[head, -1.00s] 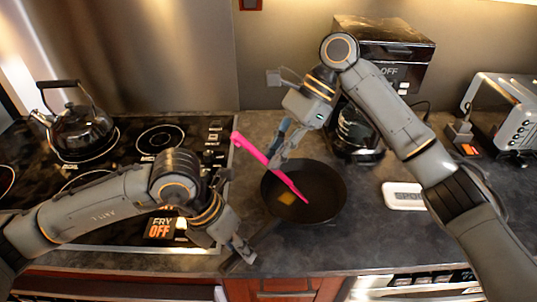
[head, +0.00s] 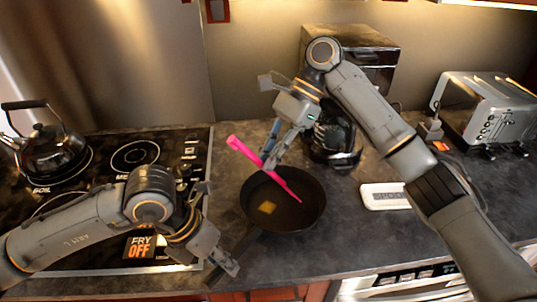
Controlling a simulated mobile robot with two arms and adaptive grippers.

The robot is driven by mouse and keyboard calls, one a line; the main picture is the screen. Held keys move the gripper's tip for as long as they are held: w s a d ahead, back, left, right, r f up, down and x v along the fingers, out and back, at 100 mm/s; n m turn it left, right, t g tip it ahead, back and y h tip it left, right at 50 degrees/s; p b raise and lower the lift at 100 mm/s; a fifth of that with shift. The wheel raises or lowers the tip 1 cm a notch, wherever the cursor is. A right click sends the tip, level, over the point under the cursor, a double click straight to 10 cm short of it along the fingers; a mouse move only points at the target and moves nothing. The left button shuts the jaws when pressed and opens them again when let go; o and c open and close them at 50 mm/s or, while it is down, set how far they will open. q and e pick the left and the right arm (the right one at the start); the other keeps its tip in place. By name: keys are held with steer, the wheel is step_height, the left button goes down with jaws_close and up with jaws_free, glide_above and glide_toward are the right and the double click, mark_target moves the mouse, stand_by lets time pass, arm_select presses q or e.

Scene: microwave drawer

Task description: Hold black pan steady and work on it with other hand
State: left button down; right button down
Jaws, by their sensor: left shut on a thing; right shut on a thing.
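A black pan (head: 303,219) sits on the dark counter, right of the stove, with its handle toward the lower left. A small yellow piece (head: 267,207) lies in the pan. My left gripper (head: 229,268) is shut on the pan's handle; the fingers partly hide it. My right gripper (head: 270,158) is above the pan's back rim, shut on a pink utensil (head: 243,149). The utensil slants from upper left down to the right, its lower end over or in the pan; whether it touches the bottom I cannot tell.
A kettle (head: 52,150) stands on the stove (head: 112,190) at left. A coffee maker (head: 333,143) is behind the pan, and a toaster (head: 490,110) is at the right. A white label-like block (head: 385,197) lies right of the pan. Counter (head: 345,235) between is clear.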

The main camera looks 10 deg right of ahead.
steer(key=s+a, duration=0.4)
steer(key=a, duration=0.3)
steer(key=shift+s+a+f, duration=0.15)
steer(key=shift+s+a, duration=0.05)
steer(key=shift+a, duration=0.05)
stand_by(0.6)
step_height(320, 180, up, 9)
steer(key=s+a, duration=0.1)
steer(key=a, duration=0.1)
steer(key=shift+s+a, duration=0.2)
steer(key=shift+a, duration=0.1)
stand_by(0.5)
arm_select(q)
steer(key=c, duration=1.1)
jaws_free()
steer(key=v, duration=1.2)
steer(key=shift+d, duration=0.1)
